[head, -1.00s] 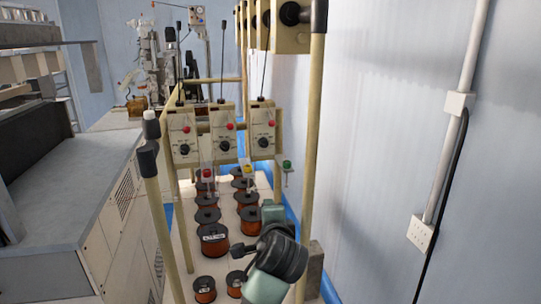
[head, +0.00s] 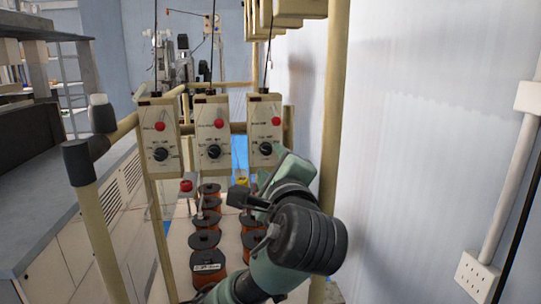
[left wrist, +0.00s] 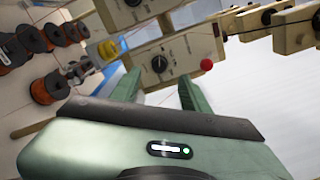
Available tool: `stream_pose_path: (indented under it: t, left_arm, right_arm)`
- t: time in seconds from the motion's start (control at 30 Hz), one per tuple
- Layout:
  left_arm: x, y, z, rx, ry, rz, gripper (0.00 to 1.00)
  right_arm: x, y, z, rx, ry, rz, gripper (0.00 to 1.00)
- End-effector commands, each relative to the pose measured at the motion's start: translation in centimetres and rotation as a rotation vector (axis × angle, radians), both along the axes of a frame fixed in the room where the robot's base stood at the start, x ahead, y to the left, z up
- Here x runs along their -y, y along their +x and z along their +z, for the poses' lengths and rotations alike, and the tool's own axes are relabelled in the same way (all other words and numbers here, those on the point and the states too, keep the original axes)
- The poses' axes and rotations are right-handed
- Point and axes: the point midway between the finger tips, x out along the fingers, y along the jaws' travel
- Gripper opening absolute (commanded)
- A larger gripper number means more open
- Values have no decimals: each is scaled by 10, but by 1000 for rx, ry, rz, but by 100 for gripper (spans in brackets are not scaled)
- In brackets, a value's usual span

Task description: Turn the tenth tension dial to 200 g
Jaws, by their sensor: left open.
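Three cream tension boxes, each with a black dial and a red knob, hang in a row in the head view: left dial (head: 160,154), middle dial (head: 214,151) and right dial (head: 266,148). I cannot tell which is the tenth, and the scale markings are too small to read. My left gripper (head: 268,178) is just below and in front of the right box. In the left wrist view its two green fingers (left wrist: 159,80) are apart and empty. A black dial (left wrist: 159,63) shows just beyond the gap between them, apart from them. My right gripper is out of view.
Copper wire spools (head: 204,241) stand in rows below the boxes. A cream post (head: 335,100) rises right of my arm, near the pale wall. More boxes (head: 300,8) hang above. A grey-topped cabinet (head: 60,190) stands at left.

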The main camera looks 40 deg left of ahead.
Motion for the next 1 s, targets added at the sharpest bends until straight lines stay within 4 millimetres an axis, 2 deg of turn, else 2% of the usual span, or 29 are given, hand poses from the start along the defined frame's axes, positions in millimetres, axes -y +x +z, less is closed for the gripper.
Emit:
stream_pose_path:
  t: [0.2, 0.4, 0.77, 0.8, 0.93, 0.97, 1.0]
  left_arm:
    - [-29, 22, 0, -5, 0, 3, 46]
    - [-48, 39, 0, -3, -2, 1, 46]
    - [-54, 43, -1, 0, -3, -1, 46]
    - [-54, 43, -1, 0, -3, -1, 40]
    - [-54, 43, -1, 0, -3, -1, 4]
    - [-54, 43, -1, 0, -3, -1, 0]
    - [-54, 43, -1, 0, -3, -1, 0]
  right_arm:
    - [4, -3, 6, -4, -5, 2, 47]
    - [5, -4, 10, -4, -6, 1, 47]
    - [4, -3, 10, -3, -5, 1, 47]
    - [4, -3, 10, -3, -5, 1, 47]
    - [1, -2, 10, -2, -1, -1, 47]
    - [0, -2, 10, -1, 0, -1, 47]
    - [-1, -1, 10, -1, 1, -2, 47]
